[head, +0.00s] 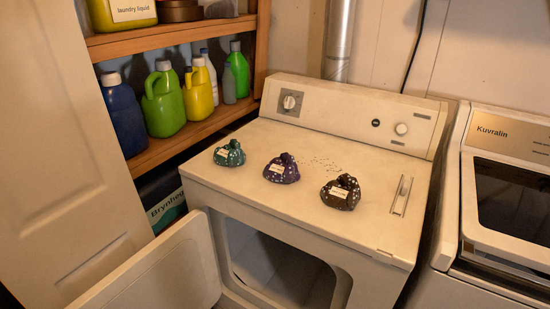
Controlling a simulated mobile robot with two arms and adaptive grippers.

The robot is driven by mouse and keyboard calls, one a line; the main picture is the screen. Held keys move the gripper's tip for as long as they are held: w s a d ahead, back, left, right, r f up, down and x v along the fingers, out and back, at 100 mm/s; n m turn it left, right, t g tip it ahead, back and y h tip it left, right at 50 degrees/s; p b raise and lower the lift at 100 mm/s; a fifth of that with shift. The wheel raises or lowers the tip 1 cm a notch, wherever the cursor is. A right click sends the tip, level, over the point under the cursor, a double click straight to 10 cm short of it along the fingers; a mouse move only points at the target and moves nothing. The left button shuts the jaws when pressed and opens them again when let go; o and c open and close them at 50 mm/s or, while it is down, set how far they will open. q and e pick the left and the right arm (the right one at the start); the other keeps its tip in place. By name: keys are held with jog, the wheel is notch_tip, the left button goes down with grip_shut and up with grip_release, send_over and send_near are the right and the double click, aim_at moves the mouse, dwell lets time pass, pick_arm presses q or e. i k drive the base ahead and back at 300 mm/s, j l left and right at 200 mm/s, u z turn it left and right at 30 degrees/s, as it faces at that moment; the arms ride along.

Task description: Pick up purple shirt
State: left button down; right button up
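The purple shirt (282,169) is a small bunched-up bundle with pale spots and a white label. It lies on the top of the white dryer (330,148), in the middle of a row of three bundles. A teal bundle (229,154) lies to its left and a dark brown bundle (341,192) to its right. The bundles are apart from one another. Neither of my grippers shows in the head view.
The dryer's front door (165,272) hangs open to the left, with the dark drum opening (280,270) below the top. A wooden shelf (180,148) with several detergent bottles stands at the left. A second machine (505,190) stands at the right.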

aim_at(283, 170)
jog(key=i+j, duration=0.95)
jog(key=z, duration=1.3)
